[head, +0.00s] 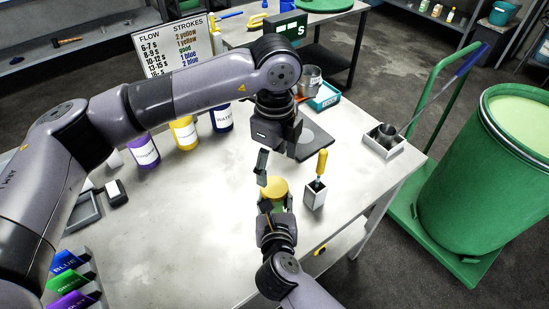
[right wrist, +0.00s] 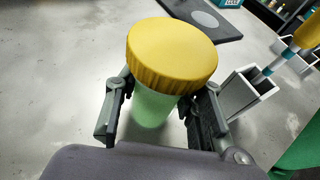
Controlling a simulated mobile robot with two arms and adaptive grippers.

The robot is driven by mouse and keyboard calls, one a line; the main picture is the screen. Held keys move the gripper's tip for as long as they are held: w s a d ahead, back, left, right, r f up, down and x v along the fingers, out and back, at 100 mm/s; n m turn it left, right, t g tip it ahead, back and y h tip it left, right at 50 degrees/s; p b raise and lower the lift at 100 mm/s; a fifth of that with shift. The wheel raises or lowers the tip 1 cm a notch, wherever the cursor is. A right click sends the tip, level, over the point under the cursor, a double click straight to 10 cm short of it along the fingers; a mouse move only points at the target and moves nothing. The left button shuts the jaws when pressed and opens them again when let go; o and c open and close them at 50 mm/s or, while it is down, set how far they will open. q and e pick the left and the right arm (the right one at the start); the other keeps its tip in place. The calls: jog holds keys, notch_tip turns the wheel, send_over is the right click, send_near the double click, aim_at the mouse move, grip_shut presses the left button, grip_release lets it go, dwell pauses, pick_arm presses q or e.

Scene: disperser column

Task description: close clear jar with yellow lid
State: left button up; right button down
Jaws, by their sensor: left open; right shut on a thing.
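The clear jar (right wrist: 152,106) stands upright with pale green contents. The yellow lid (right wrist: 172,50) sits on its mouth; I cannot tell how tightly. In the head view the lid (head: 274,188) is near the table's front edge, with most of the jar hidden below it. My right gripper (right wrist: 160,103) is shut on the jar, one finger on each side below the lid. My left gripper (head: 276,169) is open and empty, just above the lid and apart from it, fingers pointing down.
A white holder (head: 315,197) with a yellow-handled tool (head: 322,163) stands close right of the jar. A dark flat plate (head: 312,142) lies behind. Purple (head: 144,150), yellow (head: 184,133) and blue (head: 221,118) containers stand at the back left. The table (head: 195,215) is clear left of the jar.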

aim_at(274, 186)
pick_arm(q)
notch_tip(274, 186, down, 8)
jog(key=shift+r, duration=0.15)
dwell(0.4)
jog(key=c, duration=1.3)
jog(key=shift+o, duration=0.2)
jog(key=m, duration=0.9)
jog(key=shift+m, duration=0.4)
jog(key=o, duration=1.3)
